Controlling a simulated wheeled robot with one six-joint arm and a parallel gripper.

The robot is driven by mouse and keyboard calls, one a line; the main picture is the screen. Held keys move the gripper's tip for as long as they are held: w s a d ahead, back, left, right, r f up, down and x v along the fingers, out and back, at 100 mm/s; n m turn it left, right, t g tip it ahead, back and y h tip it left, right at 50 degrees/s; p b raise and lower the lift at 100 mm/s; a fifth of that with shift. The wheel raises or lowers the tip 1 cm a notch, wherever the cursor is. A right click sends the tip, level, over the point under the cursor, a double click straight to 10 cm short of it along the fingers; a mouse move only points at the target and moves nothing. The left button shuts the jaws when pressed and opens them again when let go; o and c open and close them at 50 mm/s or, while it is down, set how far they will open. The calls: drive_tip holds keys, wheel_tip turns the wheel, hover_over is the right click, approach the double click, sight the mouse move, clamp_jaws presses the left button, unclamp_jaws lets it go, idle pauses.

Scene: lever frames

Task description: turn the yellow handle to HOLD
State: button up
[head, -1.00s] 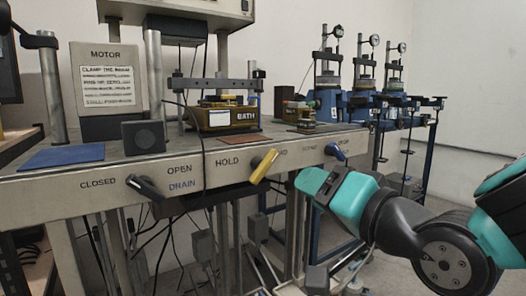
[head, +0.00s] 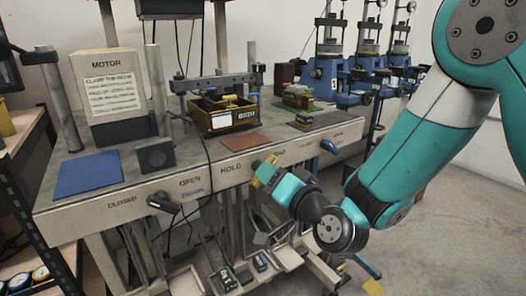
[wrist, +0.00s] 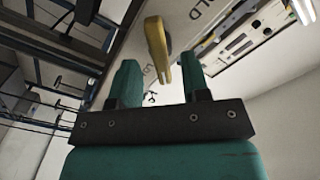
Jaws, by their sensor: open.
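The yellow handle (head: 264,171) is on the front panel of the bench, just right of the HOLD label (head: 231,167). In the head view my gripper (head: 271,176) partly covers it. In the wrist view the yellow handle (wrist: 158,46) shows with its free end in the gap between the two teal fingers of my gripper (wrist: 159,72). The fingers are apart, with space visible on both sides of the handle. I cannot tell whether either finger touches it.
A black handle (head: 162,203) sits between CLOSED and OPEN on the panel, left of the yellow one. A blue handle (head: 328,147) is to the right. A cable hangs over the panel between OPEN and HOLD. Open floor lies to the right.

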drive_tip(key=shift+p+x, duration=1.45)
drive_tip(key=shift+x, duration=0.25)
drive_tip(key=shift+a, duration=0.1)
drive_tip(key=c, duration=0.7)
